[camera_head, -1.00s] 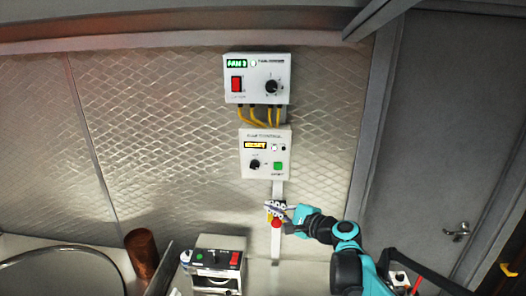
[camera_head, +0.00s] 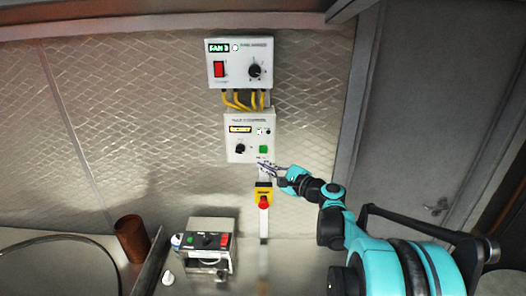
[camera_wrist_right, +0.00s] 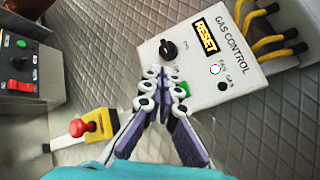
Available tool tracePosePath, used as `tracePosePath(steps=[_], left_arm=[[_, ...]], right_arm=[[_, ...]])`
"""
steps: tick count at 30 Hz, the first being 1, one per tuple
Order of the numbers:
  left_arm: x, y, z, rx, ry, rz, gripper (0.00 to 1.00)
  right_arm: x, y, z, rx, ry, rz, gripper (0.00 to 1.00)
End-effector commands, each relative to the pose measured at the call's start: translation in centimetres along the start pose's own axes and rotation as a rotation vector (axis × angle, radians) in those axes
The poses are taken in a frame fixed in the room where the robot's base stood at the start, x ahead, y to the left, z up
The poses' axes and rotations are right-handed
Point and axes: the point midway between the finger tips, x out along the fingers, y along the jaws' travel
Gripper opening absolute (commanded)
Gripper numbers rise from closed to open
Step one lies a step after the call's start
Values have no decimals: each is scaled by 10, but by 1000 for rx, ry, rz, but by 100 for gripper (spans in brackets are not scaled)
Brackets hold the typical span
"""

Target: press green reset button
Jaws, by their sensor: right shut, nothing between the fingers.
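The green reset button (camera_head: 263,149) is at the lower right of the white gas control box (camera_head: 235,122) on the wall. In the right wrist view the green button (camera_wrist_right: 183,89) shows just right of my fingertips, partly hidden by them, on the gas control box (camera_wrist_right: 232,72). My right gripper (camera_head: 262,163) is shut and empty, just below the button in the head view. In the right wrist view its fingertips (camera_wrist_right: 162,76) lie over the box's lower edge; whether they touch it I cannot tell. My left gripper is not in view.
A fan control box (camera_head: 240,70) hangs above, joined by yellow cables (camera_head: 247,100). A red emergency stop (camera_head: 264,202) on a yellow housing sits below the gas box. A small switch box (camera_head: 207,242) and a copper cup (camera_head: 131,238) stand lower left.

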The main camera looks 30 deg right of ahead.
Motion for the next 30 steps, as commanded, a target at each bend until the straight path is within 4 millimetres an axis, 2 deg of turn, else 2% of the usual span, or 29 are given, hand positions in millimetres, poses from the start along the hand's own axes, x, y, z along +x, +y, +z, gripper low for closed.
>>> tracePosePath(steps=[6, 13, 30], left_arm=[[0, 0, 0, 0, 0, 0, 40], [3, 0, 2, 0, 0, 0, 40], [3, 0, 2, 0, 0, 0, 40]], right_arm=[[23, -16, -16, 0, -1, 1, 0], [38, -27, -27, 0, -1, 1, 0], [42, -30, -30, 0, 0, 1, 0]])
